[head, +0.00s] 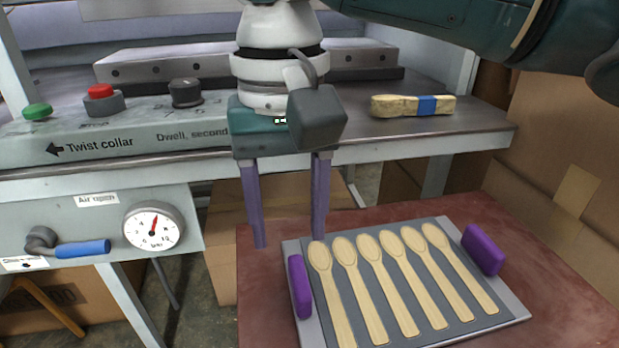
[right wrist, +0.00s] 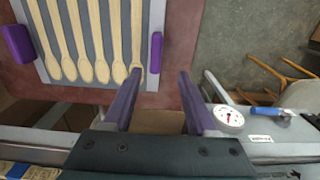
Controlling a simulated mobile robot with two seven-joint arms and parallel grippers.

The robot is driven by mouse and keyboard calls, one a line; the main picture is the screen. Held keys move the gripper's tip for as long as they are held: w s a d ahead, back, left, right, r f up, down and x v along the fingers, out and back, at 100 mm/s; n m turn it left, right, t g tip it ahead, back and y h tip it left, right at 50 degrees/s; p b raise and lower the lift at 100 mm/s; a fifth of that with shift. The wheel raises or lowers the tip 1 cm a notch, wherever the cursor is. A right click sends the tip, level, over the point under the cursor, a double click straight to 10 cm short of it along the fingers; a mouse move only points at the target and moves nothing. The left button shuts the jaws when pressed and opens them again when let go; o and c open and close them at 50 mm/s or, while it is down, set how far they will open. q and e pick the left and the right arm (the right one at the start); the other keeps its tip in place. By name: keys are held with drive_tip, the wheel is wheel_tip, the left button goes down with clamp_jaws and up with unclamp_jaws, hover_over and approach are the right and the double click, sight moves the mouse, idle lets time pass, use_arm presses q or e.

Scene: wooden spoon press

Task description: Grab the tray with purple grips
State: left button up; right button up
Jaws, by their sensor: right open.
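A grey tray (head: 513,304) lies on a reddish-brown table, with several wooden spoons (head: 388,285) side by side on it. A purple grip (head: 300,287) stands on its left side and another purple grip (head: 483,249) on its right. My right gripper (head: 289,242) points down, open and empty, just behind the tray's back left corner. In the right wrist view, the nearer grip (right wrist: 156,48) shows ahead, between the lines of my two fingers (right wrist: 159,75), with no contact visible. The far grip (right wrist: 19,43) is at the left edge. My left gripper is not in view.
A press bench (head: 430,130) with buttons, a dial and a pressure gauge (head: 153,227) stands behind and left. Cardboard boxes (head: 570,140) stand at the right. Bare tabletop (head: 400,212) surrounds the tray.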

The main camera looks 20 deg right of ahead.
sight(300, 274)
drive_tip(key=f, duration=0.2)
drive_tip(key=f+b, duration=0.1)
drive_tip(key=f, duration=0.1)
drive_tip(key=s+f+b, duration=0.1)
drive_tip(key=f, duration=0.1)
drive_tip(key=shift+d, duration=0.3)
drive_tip(key=shift+c, duration=0.2)
drive_tip(key=c, duration=0.6)
clamp_jaws()
idle(0.3)
